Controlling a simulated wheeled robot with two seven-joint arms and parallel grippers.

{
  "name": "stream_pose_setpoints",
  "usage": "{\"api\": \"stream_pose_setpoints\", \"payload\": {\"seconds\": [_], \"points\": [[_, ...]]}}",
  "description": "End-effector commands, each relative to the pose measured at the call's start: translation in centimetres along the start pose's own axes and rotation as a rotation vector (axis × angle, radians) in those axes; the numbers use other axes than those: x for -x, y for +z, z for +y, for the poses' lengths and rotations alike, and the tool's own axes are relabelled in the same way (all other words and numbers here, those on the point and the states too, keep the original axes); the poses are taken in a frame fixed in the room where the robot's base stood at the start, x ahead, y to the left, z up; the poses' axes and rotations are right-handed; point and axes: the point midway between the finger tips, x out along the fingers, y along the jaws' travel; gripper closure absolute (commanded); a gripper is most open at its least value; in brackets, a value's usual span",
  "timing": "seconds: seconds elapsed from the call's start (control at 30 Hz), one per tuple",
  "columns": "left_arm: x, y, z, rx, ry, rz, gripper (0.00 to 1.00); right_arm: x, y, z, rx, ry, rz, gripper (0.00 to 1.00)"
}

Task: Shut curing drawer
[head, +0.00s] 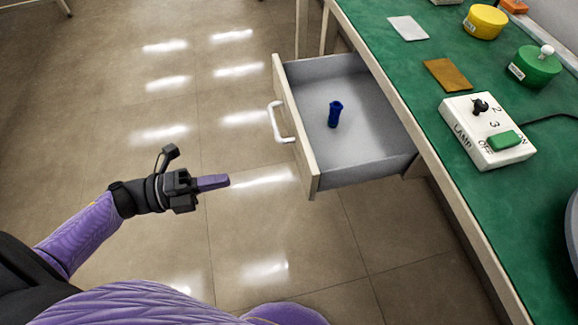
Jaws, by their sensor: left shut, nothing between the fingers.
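The curing drawer (313,187) is pulled out from under the green-topped bench, on its left side. Its pale front panel carries a white bow handle (277,122) that faces left. A small dark blue cylindrical part (335,114) is inside on the grey drawer floor. My left gripper (222,181) is shut and empty, left of the drawer front and below the handle in the picture. A gap of floor shows between its fingertips and the drawer. My right gripper is not in view.
The green bench top (405,68) holds a white lamp control box (487,131), a brown plate (446,74), a white card (408,28), a green canister (535,66) and a yellow canister (484,21). The tiled floor left of the drawer is clear.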

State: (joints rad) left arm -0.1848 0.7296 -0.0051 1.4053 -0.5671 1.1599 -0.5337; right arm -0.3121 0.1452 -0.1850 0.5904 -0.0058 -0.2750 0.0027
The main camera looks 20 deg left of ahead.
Motion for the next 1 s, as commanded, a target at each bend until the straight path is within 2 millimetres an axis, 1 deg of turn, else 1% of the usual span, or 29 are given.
{"api": "stream_pose_setpoints", "payload": {"seconds": [0.4,0.53,0.6,0.7,0.8,1.0], "points": [[-8.8,0.1,0.1,0.007,-0.006,-0.006,1.0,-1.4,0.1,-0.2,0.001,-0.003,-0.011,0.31],[-11.1,0.1,0.1,0.007,-0.004,-0.007,1.0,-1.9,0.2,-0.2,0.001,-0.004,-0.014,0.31],[-12.0,0.1,0.1,0.009,-0.004,-0.007,1.0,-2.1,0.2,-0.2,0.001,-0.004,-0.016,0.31],[-12.8,0.1,0.0,0.008,-0.002,-0.008,1.0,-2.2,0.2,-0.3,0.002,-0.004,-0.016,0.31],[-13.1,0.1,0.0,0.01,-0.002,-0.009,1.0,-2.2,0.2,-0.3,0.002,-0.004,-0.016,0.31],[-13.1,0.1,-0.1,0.01,-0.002,-0.009,1.0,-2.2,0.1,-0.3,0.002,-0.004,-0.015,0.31]]}}
